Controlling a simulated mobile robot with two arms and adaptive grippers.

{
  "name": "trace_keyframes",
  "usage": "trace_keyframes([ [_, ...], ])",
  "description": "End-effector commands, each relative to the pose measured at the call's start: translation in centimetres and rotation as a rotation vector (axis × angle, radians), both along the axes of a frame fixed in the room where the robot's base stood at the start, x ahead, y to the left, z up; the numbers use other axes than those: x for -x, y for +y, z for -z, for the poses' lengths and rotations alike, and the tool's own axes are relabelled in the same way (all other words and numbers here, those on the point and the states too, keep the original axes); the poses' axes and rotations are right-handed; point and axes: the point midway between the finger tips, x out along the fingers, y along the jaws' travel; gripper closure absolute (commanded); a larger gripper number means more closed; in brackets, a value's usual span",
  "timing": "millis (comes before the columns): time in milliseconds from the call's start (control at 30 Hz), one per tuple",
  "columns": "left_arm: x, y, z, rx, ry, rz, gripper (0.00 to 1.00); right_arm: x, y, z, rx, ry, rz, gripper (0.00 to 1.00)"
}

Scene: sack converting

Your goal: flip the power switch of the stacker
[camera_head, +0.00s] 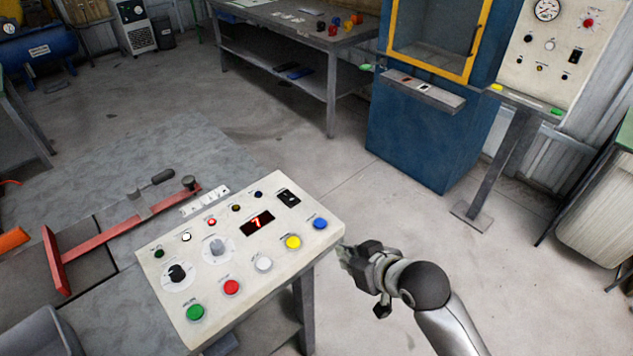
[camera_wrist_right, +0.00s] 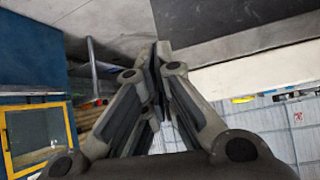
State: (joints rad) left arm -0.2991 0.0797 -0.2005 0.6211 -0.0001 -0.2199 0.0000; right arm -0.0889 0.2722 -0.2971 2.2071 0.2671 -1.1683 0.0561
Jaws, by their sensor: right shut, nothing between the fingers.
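A cream control panel (camera_head: 246,216) stands at the centre of the head view, with a black rocker switch (camera_head: 289,198) at its upper right. Its red display (camera_head: 257,223) reads 7. A second panel (camera_head: 540,70) at the upper right also has a black rocker switch (camera_head: 575,56). I cannot read which panel belongs to the stacker. My right gripper (camera_head: 343,251) is beside the first panel's right edge, apart from the rocker switch. Its fingers are shut and empty in the wrist view (camera_wrist_right: 161,48). My left gripper is not in view.
Several coloured buttons, including a blue one (camera_head: 320,223) and a yellow one (camera_head: 293,242), sit near my right gripper. A blue cabinet (camera_head: 425,135) stands beyond. The floor between is clear.

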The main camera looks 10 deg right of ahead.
Motion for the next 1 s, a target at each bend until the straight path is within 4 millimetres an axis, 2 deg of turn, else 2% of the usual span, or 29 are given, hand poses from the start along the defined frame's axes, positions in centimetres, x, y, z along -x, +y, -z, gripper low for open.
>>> trace_keyframes([
  [100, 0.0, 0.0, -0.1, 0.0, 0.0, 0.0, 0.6, -0.6, 1.4, -4.8, -0.024, -0.084, -0.054, 1.0],
  [300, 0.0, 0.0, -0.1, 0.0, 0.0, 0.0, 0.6, -3.5, 3.6, -9.6, -0.074, -0.207, -0.127, 1.0],
  [500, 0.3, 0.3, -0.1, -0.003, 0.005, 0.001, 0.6, -5.2, 5.1, -13.5, -0.114, -0.298, -0.185, 1.0],
  [700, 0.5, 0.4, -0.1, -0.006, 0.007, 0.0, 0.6, -5.7, 5.7, -14.9, -0.131, -0.328, -0.205, 1.0],
  [1000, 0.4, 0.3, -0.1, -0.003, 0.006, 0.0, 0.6, -5.7, 5.7, -14.9, -0.131, -0.328, -0.206, 1.0],
])
